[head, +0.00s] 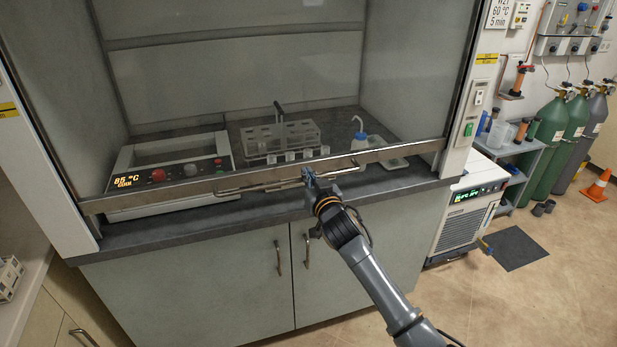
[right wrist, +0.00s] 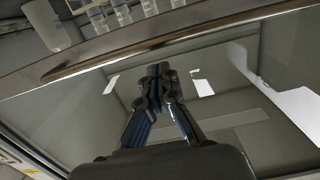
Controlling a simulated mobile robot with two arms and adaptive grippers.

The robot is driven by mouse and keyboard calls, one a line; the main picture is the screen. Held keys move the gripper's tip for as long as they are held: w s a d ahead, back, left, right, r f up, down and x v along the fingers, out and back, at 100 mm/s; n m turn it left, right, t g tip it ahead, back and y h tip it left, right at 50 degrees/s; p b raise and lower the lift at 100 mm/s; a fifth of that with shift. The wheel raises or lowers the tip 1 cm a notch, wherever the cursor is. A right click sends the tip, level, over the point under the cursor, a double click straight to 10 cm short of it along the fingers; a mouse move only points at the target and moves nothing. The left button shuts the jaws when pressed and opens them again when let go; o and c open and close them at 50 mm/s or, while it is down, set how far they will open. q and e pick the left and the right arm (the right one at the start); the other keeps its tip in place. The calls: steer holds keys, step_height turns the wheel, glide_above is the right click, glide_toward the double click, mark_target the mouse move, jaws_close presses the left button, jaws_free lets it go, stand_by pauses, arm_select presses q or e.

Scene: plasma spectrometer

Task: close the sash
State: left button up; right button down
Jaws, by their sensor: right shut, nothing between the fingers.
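The hood's sash is a wide glass pane with a metal bottom rail (head: 400,151) that crosses the hood front in the head view. A bar handle (head: 250,187) runs along the rail's middle. Parts of the hood worktop and a device show below the rail, so a gap is visible there. My right gripper (head: 309,174) is at the handle's right part, fingers together and empty; contact cannot be told. In the right wrist view its fingertips (right wrist: 164,72) meet just below the metal rail (right wrist: 120,52) in the picture. My left gripper is out of view.
Inside the hood are a heating device (head: 170,160) reading 85 °C, a clear rack (head: 280,138) and a wash bottle (head: 359,138). Cabinet doors (head: 190,285) lie below. A chiller (head: 465,215) and gas cylinders (head: 575,130) stand at the right. The floor right of my arm is largely clear.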

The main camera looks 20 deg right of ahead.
step_height(320, 180, down, 12)
steer(key=b, duration=0.7)
steer(key=shift+r, duration=0.25)
steer(key=shift+f, duration=0.1)
